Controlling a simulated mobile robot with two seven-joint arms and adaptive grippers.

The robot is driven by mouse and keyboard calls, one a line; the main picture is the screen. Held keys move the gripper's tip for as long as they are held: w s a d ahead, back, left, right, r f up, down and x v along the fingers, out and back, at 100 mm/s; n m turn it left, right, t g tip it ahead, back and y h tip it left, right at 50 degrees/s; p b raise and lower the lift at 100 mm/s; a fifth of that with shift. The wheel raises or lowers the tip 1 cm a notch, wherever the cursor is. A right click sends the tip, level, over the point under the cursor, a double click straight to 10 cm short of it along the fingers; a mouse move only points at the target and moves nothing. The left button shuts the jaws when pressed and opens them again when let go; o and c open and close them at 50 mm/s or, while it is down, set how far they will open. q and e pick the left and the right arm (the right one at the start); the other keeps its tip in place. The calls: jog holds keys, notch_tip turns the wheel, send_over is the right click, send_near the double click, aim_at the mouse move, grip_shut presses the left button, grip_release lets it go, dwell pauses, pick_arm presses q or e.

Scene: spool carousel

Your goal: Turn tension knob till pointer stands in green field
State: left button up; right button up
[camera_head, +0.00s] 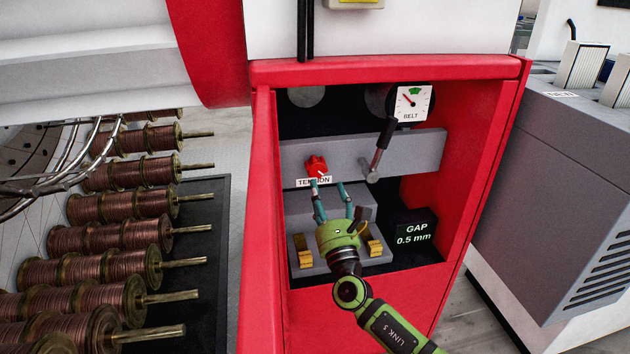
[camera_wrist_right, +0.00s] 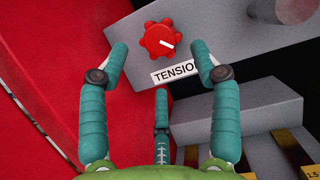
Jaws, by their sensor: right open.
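The red tension knob (camera_head: 317,165) sits on a grey bar inside the red cabinet, above a white TENSION label (camera_head: 313,182). In the right wrist view the lobed knob (camera_wrist_right: 158,41) has a white mark pointing right and slightly down. My right gripper (camera_head: 328,187) is open and empty, just below the knob; its teal fingers stand apart to either side in the wrist view, seemingly not touching it. The BELT gauge (camera_head: 413,104) has a green field at the top of its dial; its red pointer points up-left, outside the green. My left gripper is not in view.
A lever (camera_head: 381,148) with a black handle stands right of the knob. A GAP 0.5 mm block (camera_head: 415,231) and a grey fixture with brass pieces (camera_head: 375,247) lie below. Red cabinet walls (camera_head: 264,200) bound the opening. Copper spools (camera_head: 130,205) stand at left.

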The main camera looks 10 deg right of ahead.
aim_at(318, 172)
jog(key=b+x, duration=0.1)
jog(key=x, duration=0.5)
jog(key=shift+f, duration=0.15)
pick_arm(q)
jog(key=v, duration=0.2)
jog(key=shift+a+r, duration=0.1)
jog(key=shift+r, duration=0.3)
pick_arm(e)
jog(key=shift+d, duration=0.1)
jog(key=c, duration=1.1)
